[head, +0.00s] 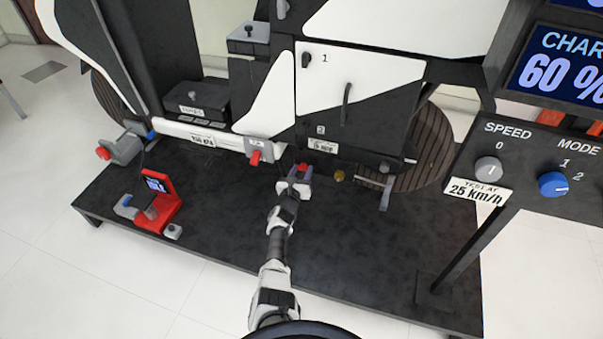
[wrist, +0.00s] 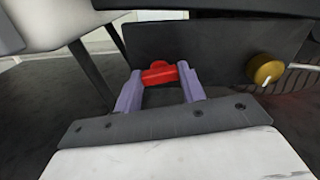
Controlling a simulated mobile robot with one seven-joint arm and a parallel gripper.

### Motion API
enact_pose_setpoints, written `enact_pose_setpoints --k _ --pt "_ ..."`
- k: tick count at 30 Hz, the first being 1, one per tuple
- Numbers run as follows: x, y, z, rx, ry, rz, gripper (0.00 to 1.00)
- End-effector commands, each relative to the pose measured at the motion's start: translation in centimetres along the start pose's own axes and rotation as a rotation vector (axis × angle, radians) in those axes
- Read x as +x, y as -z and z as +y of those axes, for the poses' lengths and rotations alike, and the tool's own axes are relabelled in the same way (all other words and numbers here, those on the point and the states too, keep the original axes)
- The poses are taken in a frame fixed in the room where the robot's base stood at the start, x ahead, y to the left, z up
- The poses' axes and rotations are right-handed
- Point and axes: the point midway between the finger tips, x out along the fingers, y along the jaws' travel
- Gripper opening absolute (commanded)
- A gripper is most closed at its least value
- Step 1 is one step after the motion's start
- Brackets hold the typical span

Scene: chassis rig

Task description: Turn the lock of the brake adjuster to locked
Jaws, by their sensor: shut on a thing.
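A small red tab (wrist: 160,73), which looks like the lock, sits at the lower edge of a dark panel in the wrist view. It also shows in the head view (head: 303,167). My gripper (wrist: 161,84) has its two pale purple fingers on either side of the tab and is shut on it. In the head view my gripper (head: 299,177) is at the rig's lower front. A round brass knob (wrist: 266,69), possibly the brake adjuster, is to the right of the tab, apart from my fingers; it also shows in the head view (head: 339,175). The lock's markings cannot be read.
Another red-handled part (head: 255,157) is just left of my gripper on the white beam. A red stand with a small screen (head: 160,200) is on the dark platform (head: 225,235) at left. A control console (head: 530,165) stands at right. The platform's front is mostly clear.

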Motion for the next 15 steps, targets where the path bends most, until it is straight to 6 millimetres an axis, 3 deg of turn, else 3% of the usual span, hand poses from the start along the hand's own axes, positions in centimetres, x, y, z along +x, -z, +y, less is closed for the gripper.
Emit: enact_pose_setpoints --k 15 --pt "0.09 -0.11 0.03 -0.479 0.001 -0.002 0.17"
